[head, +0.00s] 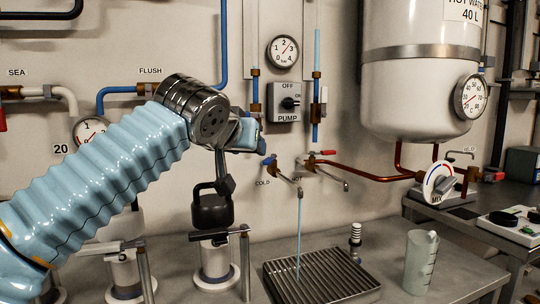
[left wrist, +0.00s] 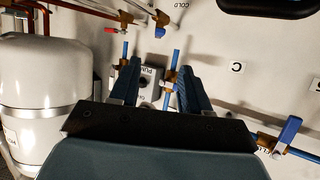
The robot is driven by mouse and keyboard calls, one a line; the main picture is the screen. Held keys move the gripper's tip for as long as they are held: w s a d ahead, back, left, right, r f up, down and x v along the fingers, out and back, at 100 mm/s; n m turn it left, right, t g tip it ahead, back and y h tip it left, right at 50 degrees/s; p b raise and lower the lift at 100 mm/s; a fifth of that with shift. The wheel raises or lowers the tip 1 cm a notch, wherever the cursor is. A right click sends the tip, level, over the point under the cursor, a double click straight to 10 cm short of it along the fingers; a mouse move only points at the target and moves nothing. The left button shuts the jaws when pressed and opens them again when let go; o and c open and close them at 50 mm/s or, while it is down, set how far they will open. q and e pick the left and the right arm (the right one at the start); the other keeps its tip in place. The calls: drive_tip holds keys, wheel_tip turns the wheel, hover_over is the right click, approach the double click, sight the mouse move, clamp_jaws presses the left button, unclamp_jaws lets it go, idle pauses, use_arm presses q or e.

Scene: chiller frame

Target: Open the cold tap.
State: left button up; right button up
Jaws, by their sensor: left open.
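The cold tap (head: 272,166) is on the wall above its COLD label, with a blue handle. A thin pale blue stream (head: 298,230) falls from the end of its spout into the grated tray (head: 320,278). My left gripper (head: 256,137) is just above and left of the blue handle, apart from it as far as I can tell. In the left wrist view my left gripper (left wrist: 160,64) is open and empty, and the blue handle (left wrist: 162,18) lies beyond the fingertips. My right gripper is not in view.
The red-handled hot tap (head: 312,160) is close to the right. The pump switch box (head: 285,102) is above. A clear jug (head: 420,262) stands right of the tray, and hand pumps (head: 215,250) stand at the left. The large white heater (head: 415,75) is at upper right.

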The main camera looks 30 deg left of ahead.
sight(266, 160)
use_arm(q)
drive_tip(key=p+x, duration=0.2)
drive_tip(key=x, duration=1.1)
drive_tip(key=shift+w, duration=0.2)
drive_tip(key=shift+c, duration=0.2)
clamp_jaws()
